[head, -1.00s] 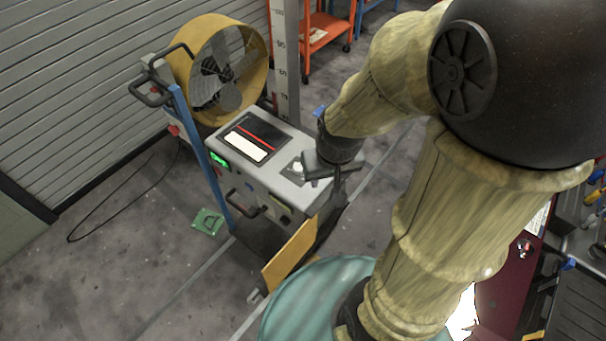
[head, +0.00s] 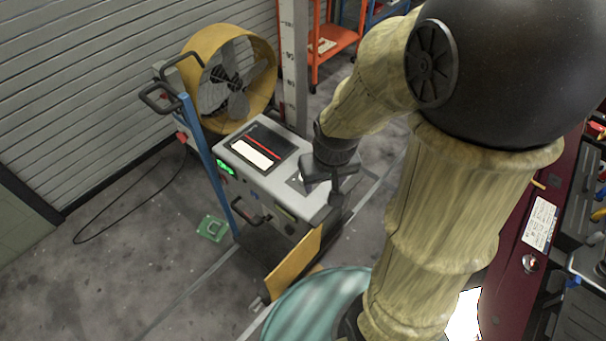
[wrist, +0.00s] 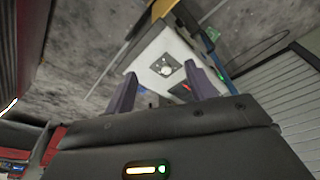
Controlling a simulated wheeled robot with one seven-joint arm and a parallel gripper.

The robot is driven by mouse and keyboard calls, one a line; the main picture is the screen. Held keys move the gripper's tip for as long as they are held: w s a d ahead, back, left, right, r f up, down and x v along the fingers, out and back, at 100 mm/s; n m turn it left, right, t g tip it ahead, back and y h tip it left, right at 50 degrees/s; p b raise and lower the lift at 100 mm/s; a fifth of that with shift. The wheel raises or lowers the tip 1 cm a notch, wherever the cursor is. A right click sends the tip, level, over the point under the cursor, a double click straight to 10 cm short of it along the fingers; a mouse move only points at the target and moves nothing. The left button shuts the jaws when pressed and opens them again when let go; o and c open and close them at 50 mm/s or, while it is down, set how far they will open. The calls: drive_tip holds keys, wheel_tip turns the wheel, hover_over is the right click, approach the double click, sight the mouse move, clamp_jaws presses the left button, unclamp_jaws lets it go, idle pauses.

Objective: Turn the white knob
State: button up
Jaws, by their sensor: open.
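The white knob (wrist: 167,70) sits on a dark square plate on the pale top of a wheeled machine, and shows between my fingers in the wrist view. In the head view only a small part of the knob (head: 298,178) shows beside my gripper (head: 334,186), which hides the rest. My gripper (wrist: 163,88) is open, with its two purple-grey fingers apart and nothing between them. The knob appears beyond the fingertips; whether they touch it I cannot tell. The machine's top (head: 233,150) also carries a dark panel with a white and red display (head: 257,150).
A yellow drum fan (head: 236,80) stands behind the machine. A blue post (head: 205,160) with black handles rises at its left. A yellow flap (head: 293,264) and a teal drum (head: 305,305) are in front. A maroon cabinet (head: 515,270) is at the right. Floor at left is mostly clear.

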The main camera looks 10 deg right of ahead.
drive_tip(key=w+f+n+g+p, duration=0.1)
drive_tip(key=w+f+n+p, duration=0.1)
drive_tip(key=w, duration=0.7)
drive_tip(key=w+f+n+g+p, duration=0.1)
drive_tip(key=w+p, duration=0.4)
drive_tip(key=w, duration=0.5)
wheel_tip(320, 180, down, 2)
drive_tip(key=shift+a+n, duration=0.2)
drive_tip(key=shift+n, duration=0.6)
drive_tip(key=shift+f, duration=0.1)
drive_tip(key=f+p, duration=0.1)
drive_tip(key=f, duration=0.4)
drive_tip(key=f+p, duration=0.2)
drive_tip(key=f, duration=0.4)
drive_tip(key=f+p, duration=0.2)
drive_tip(key=f, duration=0.4)
drive_tip(key=shift+w+d+f, duration=0.1)
drive_tip(key=shift+d, duration=0.3)
drive_tip(key=c, duration=1)
